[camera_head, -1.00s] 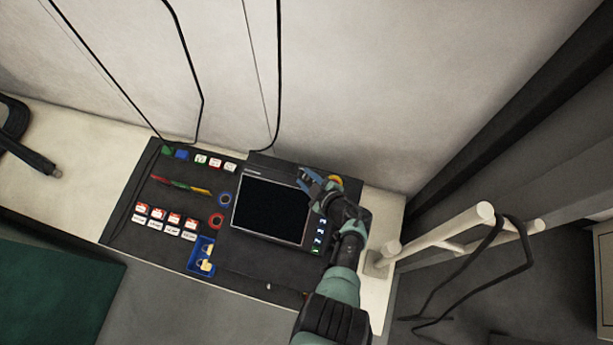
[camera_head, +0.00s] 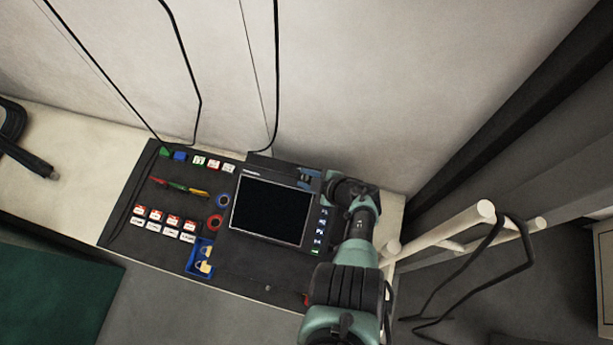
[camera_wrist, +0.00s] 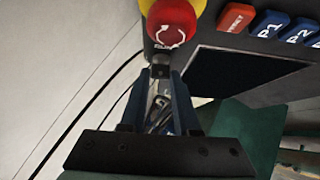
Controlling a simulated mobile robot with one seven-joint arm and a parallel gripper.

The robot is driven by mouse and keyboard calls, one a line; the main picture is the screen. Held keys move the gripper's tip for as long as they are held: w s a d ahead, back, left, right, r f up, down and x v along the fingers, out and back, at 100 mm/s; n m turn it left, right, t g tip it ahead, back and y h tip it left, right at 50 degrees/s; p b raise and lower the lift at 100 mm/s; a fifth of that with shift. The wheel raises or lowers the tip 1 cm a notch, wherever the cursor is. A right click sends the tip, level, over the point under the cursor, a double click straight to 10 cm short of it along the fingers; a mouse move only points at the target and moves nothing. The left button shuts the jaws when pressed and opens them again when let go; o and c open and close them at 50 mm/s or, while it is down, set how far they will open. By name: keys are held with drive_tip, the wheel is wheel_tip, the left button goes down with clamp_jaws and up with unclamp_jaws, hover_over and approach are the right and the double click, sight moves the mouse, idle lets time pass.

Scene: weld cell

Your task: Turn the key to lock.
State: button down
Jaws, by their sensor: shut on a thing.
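In the wrist view, the two blue fingers of my gripper (camera_wrist: 161,78) are shut on a small key. The key's head is mostly hidden between the fingertips. A small metal key switch (camera_wrist: 161,68) shows at the tips, just below the red emergency stop button (camera_wrist: 172,20). Some metal pieces (camera_wrist: 158,112), perhaps more keys on a ring, hang between the fingers. In the head view, my gripper (camera_head: 309,178) is at the upper right edge of the dark control unit (camera_head: 318,258); the key is too small to make out there.
The black screen (camera_head: 270,212) is left of my arm. Blue buttons (camera_wrist: 270,24) sit beside the stop button. Red and white labelled buttons (camera_head: 172,221) and a blue bin (camera_head: 199,256) are on the console's left. A white post (camera_head: 440,232) stands close right of my arm.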

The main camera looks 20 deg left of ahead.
drive_tip(key=c, duration=0.6)
unclamp_jaws()
drive_tip(key=shift+c, duration=0.2)
drive_tip(key=p+v, duration=1)
drive_tip(key=v, duration=0.3)
drive_tip(key=shift+s+f, duration=0.1)
